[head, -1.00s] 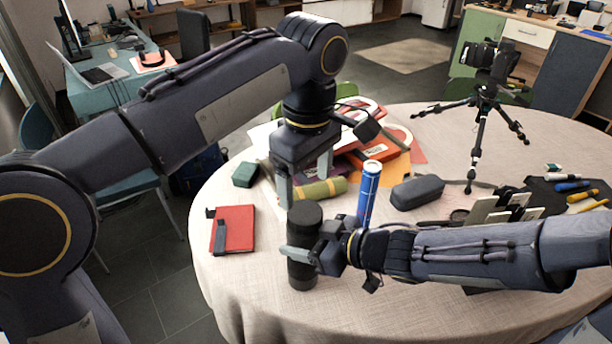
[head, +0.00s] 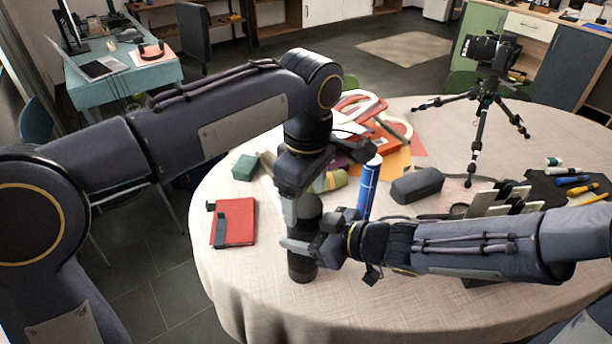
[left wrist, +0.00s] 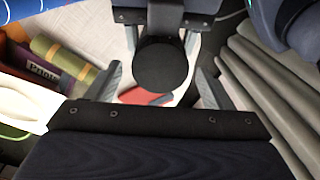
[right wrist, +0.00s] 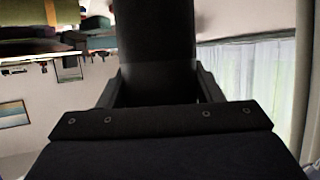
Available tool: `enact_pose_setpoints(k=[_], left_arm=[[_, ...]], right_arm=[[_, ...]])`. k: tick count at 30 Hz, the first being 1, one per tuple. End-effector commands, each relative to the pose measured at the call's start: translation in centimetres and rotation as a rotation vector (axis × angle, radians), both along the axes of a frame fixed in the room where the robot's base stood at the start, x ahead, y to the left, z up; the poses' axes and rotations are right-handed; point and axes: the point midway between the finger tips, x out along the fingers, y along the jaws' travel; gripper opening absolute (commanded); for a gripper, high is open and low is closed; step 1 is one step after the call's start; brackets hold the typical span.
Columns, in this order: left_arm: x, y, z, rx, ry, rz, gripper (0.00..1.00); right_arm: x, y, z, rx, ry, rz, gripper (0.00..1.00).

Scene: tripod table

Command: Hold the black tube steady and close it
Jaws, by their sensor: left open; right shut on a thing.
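The black tube (head: 302,265) stands upright near the table's left front edge. Its round black top (left wrist: 162,68) shows in the left wrist view; I cannot tell whether a cap is fully seated. My right gripper (head: 304,244) is shut around the tube's middle from the right side. In the right wrist view the tube (right wrist: 155,40) runs up between its fingers. My left gripper (head: 302,212) points down over the tube's upper end. In the left wrist view its open fingers stand on either side of the top, with gaps.
A blue patterned can (head: 368,190) stands close behind my right gripper. A dark case (head: 417,185) lies to its right, and a red book (head: 234,222) lies left of the tube. Papers and folders lie behind. A camera tripod (head: 480,130) stands farther back. The table's front left is clear.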

Motion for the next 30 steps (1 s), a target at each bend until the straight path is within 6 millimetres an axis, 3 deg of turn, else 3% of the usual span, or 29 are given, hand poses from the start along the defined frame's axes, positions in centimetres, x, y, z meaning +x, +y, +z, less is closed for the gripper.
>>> enact_pose_setpoints(k=[6,15,25,30], left_arm=[[0.0,0.1,-1.6,0.000,0.000,0.001,0.75],[0.0,0.0,-1.7,0.000,0.000,0.000,0.73],[0.0,0.0,-1.7,0.000,0.000,0.000,0.30],[0.0,0.0,-1.7,0.001,0.002,-0.095,0.29]], right_arm=[[0.0,0.0,0.1,0.002,-0.002,0.000,0.00],[0.0,0.0,0.1,0.002,-0.002,0.000,0.00],[0.0,0.0,0.1,0.001,-0.002,0.000,0.00],[0.0,0.0,0.1,0.001,-0.002,0.000,0.00]])
